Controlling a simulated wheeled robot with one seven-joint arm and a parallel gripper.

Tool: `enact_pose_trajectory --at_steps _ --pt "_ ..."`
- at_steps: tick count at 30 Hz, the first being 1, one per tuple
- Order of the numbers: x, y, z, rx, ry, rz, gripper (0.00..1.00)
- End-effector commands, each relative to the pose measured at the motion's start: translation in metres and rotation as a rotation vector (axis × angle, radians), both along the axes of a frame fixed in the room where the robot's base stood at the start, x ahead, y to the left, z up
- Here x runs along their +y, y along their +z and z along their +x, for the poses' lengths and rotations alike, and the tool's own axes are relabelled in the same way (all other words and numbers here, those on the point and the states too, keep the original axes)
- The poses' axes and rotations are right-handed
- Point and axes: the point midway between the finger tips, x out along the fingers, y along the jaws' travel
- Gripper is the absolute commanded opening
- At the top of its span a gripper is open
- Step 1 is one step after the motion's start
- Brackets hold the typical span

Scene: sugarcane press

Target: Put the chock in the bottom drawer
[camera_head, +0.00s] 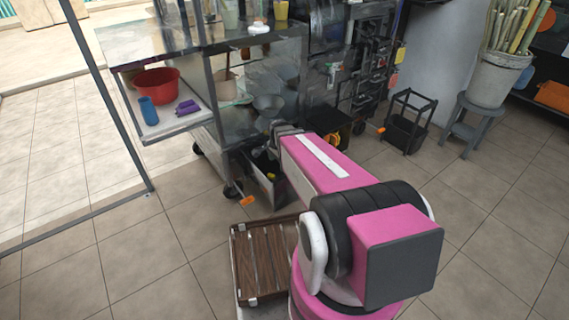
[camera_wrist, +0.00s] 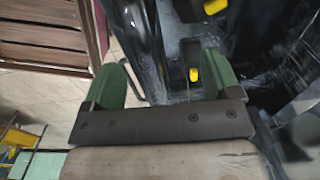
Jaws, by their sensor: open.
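An open dark drawer (camera_head: 268,190) juts out low on the front of the press cart. A small yellow item (camera_head: 272,177) shows inside it. In the wrist view, a dark bin-like interior holds two yellow pieces (camera_wrist: 194,74) (camera_wrist: 215,6) beside dark shapes. My gripper (camera_wrist: 165,82) is open, its two green fingers wide apart with nothing between them, pointing at this interior. In the head view, my arm hides part of the drawer and the fingers. I cannot tell for certain which thing is the chock.
A brown slatted wooden platform (camera_head: 262,262) stands on the near floor, close to my arm. A cart shelf (camera_head: 165,122) holds a red bowl (camera_head: 157,85) and a blue cup (camera_head: 148,111). A black stand (camera_head: 405,125) and a stool (camera_head: 473,122) stand right. Tiled floor is open between them.

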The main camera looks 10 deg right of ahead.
Motion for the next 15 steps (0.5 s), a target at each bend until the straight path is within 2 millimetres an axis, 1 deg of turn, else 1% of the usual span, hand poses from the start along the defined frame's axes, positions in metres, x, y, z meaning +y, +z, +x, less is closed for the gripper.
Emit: enact_pose_trajectory --at_steps 1,6,12,15 --pt "-0.001 0.012 -0.016 -0.001 0.108 0.000 0.83" --pt "-0.003 0.039 -0.049 -0.002 0.502 -0.002 0.83" --pt "-0.004 0.065 -0.082 -0.002 0.911 -0.004 0.83" --pt "-0.005 0.073 -0.092 -0.002 1.051 -0.005 0.83"
